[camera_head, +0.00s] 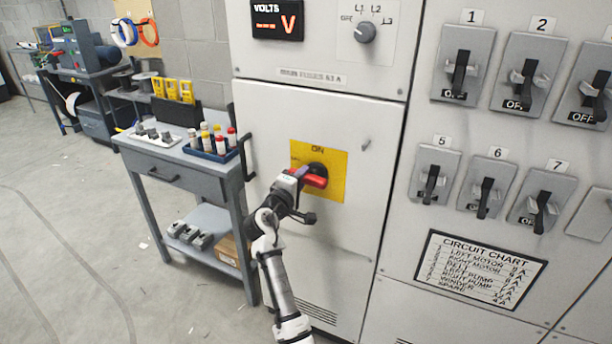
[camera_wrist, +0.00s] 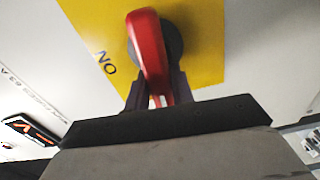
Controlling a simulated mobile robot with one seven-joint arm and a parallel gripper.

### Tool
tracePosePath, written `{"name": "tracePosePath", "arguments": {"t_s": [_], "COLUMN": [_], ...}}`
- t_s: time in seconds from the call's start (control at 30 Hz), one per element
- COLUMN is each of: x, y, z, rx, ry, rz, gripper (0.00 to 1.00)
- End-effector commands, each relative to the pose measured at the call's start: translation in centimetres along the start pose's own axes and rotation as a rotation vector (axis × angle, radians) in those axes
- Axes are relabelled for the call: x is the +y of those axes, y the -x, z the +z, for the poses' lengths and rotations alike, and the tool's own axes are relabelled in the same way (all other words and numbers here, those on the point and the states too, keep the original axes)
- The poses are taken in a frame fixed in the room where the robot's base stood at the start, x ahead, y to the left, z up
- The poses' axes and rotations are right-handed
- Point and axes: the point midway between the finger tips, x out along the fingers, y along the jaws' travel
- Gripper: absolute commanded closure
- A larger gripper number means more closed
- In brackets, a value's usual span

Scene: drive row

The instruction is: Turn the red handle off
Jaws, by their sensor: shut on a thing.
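The red handle (camera_head: 315,181) sits on a yellow plate (camera_head: 332,188) on the grey cabinet door, with the word ON above it. A round dark hub (camera_wrist: 172,45) shows behind the handle. The fingertips are partly hidden by the handle.
A grey cart (camera_head: 185,165) with bottles in a blue tray (camera_head: 212,152) stands left of the cabinet. Breaker switches (camera_head: 462,65) and a circuit chart (camera_head: 480,268) are on the panel at right. Floor at left is mostly clear.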

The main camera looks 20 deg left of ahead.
Motion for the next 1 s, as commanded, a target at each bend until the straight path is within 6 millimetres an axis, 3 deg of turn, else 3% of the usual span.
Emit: {"name": "tracePosePath", "arguments": {"t_s": [0.77, 0.8, 0.93, 1.0], "x": [-0.20, -0.20, -0.22, -0.22], "y": [-0.03, -0.03, -0.03, -0.02], "z": [0.06, 0.06, 0.04, 0.03], "rx": [-0.001, -0.001, -0.001, -0.001], "ry": [0.099, 0.099, 0.098, 0.097], "rz": [0.001, 0.001, 0.000, 0.000], "gripper": [1.00, 0.71, 0.55, 0.55]}}
